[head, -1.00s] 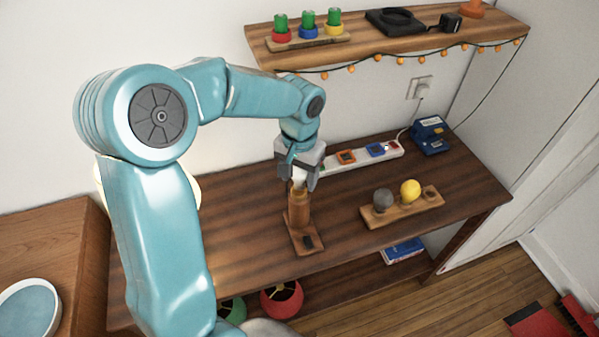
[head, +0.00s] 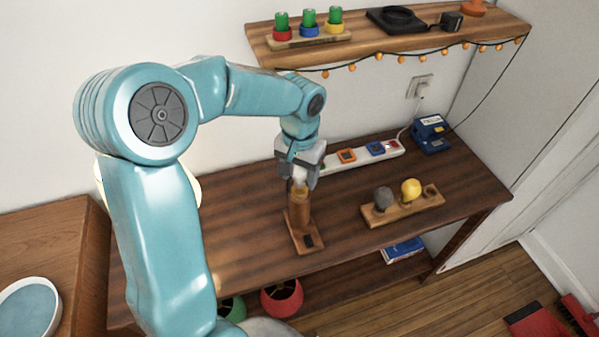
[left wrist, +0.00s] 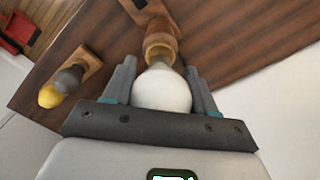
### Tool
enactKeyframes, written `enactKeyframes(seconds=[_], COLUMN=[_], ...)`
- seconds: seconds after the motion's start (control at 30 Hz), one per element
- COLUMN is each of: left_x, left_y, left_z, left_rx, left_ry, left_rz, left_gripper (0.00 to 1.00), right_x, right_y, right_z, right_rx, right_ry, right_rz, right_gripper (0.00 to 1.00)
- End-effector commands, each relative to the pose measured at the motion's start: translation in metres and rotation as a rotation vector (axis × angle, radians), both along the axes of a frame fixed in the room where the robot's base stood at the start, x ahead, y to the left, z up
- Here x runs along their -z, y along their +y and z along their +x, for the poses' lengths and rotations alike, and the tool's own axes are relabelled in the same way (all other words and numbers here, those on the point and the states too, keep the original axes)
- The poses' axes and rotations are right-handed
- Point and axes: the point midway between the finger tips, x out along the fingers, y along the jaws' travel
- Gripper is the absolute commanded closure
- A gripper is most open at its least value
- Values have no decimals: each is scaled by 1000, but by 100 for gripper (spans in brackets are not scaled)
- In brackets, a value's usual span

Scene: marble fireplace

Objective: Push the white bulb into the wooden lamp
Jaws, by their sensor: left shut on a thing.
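The wooden lamp (head: 302,213) stands upright on its flat base on the dark table, and its top also shows in the left wrist view (left wrist: 160,46). My left gripper (head: 300,184) is right above the lamp, fingers pointing down. It is shut on the white bulb (left wrist: 162,90), with one finger on each side of the round part. The bulb's narrow end points into the lamp's open top and seems to meet it; how deep it sits I cannot tell. In the head view the gripper hides most of the bulb. My right gripper is not in view.
A wooden holder (head: 408,207) with a grey bulb (head: 382,199) and a yellow bulb (head: 411,189) stands to the right. A power strip (head: 362,155) and a blue device (head: 431,134) are behind. A shelf (head: 390,37) hangs above. The table left of the lamp is clear.

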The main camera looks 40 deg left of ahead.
Motion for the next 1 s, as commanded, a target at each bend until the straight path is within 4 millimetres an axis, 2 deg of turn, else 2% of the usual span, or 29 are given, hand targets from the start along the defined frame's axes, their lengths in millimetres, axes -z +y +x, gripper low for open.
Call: enactKeyframes(seconds=[1.0], left_x=[27], left_y=[0], left_z=[0], left_rx=[0], left_ry=[1], left_rz=[0], left_gripper=[73], right_x=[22], right_y=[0], right_z=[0], right_rx=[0], right_ry=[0], right_rz=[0], right_gripper=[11])
